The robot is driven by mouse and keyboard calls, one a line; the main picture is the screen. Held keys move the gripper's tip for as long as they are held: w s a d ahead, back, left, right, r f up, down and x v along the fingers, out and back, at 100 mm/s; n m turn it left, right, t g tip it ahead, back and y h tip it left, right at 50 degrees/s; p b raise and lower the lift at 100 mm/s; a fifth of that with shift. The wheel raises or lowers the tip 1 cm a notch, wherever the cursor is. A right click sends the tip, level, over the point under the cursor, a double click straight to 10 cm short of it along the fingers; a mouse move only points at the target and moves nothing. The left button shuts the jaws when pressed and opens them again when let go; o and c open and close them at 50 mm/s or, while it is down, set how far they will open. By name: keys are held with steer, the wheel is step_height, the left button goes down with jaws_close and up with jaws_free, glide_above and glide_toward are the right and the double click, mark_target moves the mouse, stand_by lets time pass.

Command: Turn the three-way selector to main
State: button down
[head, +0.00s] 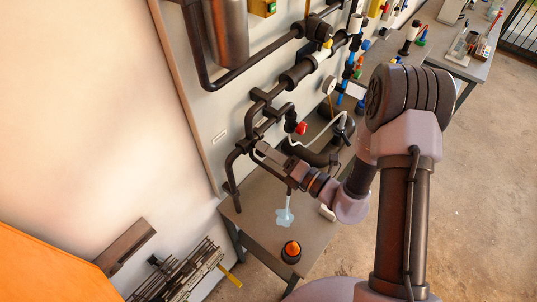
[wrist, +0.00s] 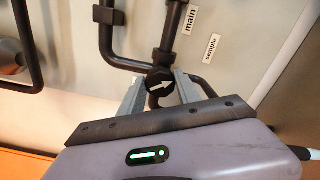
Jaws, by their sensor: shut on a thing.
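The three-way selector is a round black knob (wrist: 160,84) with a white arrow, at a pipe junction on the panel. Its arrow points right and slightly up in the wrist view. A "main" label (wrist: 190,20) is above and right of it, beside the upper pipe. A "sample" label (wrist: 211,48) is lower and farther right. My gripper (wrist: 160,90) has its two grey fingers on either side of the knob, shut on it. In the head view my gripper (head: 262,152) reaches the pipework at the panel, and the knob cannot be made out there.
Dark pipes (head: 258,112) run closely around my gripper. A red-capped part (head: 301,128) and a white hose (head: 325,138) are nearby. Below, a grey bench (head: 255,205) holds a dark bottle with an orange top (head: 291,251) and a pale blue puddle-like patch (head: 284,217).

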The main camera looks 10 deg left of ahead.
steer(key=n+b, duration=0.4)
steer(key=n, duration=0.1)
steer(key=shift+f+n, duration=0.2)
steer(key=shift+n, duration=0.1)
steer(key=n+b, duration=0.4)
steer(key=n, duration=0.1)
steer(key=shift+s+r, duration=0.1)
steer(key=shift+r, duration=0.05)
steer(key=shift+n+b, duration=0.3)
steer(key=shift+r, duration=0.1)
steer(key=c, duration=0.9)
jaws_free()
steer(key=shift+o, duration=0.2)
steer(key=v, duration=1.7)
steer(key=shift+d, duration=0.2)
